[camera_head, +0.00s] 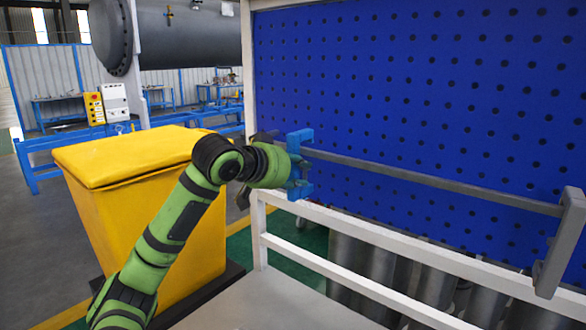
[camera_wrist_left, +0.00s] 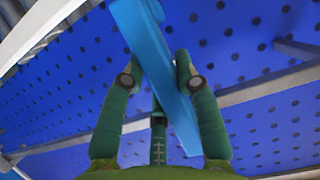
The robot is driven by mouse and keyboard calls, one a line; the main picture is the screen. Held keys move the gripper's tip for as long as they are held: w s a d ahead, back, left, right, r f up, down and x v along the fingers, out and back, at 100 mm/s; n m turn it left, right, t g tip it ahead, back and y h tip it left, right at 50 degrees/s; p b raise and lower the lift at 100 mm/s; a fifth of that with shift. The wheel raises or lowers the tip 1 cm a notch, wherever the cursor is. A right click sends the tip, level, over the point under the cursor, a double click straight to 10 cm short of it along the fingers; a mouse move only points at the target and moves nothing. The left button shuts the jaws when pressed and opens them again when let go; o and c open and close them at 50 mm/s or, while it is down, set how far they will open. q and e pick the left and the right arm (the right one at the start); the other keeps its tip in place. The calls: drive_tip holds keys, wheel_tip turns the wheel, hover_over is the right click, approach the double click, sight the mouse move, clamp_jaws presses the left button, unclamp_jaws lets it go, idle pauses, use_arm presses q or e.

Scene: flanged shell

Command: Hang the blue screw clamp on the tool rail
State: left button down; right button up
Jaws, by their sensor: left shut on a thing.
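The blue screw clamp (camera_head: 299,165) is upright in the head view, at the left part of the grey tool rail (camera_head: 430,180). My left gripper (camera_head: 284,167) reaches it from the left and is shut on it. In the left wrist view the clamp (camera_wrist_left: 150,65) runs tilted between the two green fingers of my left gripper (camera_wrist_left: 160,85). The rail (camera_wrist_left: 270,88) passes behind the clamp in that view. I cannot tell whether the clamp touches the rail or hangs on it. My right gripper is not in view.
A blue pegboard (camera_head: 420,80) stands behind the rail. A white railing frame (camera_head: 370,237) runs below it, with grey cylinders (camera_head: 430,290) behind. A yellow bin (camera_head: 130,160) stands left of the board, close behind my left arm.

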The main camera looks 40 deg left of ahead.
use_arm(q)
drive_tip(key=shift+f, duration=0.25)
drive_tip(key=c, duration=0.8)
unclamp_jaws()
drive_tip(key=shift+c, duration=0.2)
drive_tip(key=shift+f, duration=0.1)
drive_tip(key=v, duration=1.2)
drive_tip(key=shift+d, duration=0.1)
